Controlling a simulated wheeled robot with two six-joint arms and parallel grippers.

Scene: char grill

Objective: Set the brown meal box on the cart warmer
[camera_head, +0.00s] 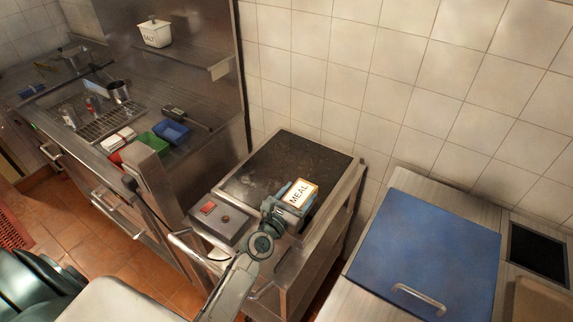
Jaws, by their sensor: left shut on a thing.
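The brown meal box (302,193) shows a white label reading MEAL with an orange-brown border. My left gripper (284,207) is shut on its near side, and the fingers hide part of the box. The box is over the front right part of the cart warmer's dark speckled top (268,165). I cannot tell whether its underside touches that surface. My right gripper is not in view.
A control panel with a red switch (207,208) is at the cart's front left. A blue lid with a handle (425,245) covers the unit at right. A steel counter (190,150) with small coloured trays stands left. The warmer's back half is clear.

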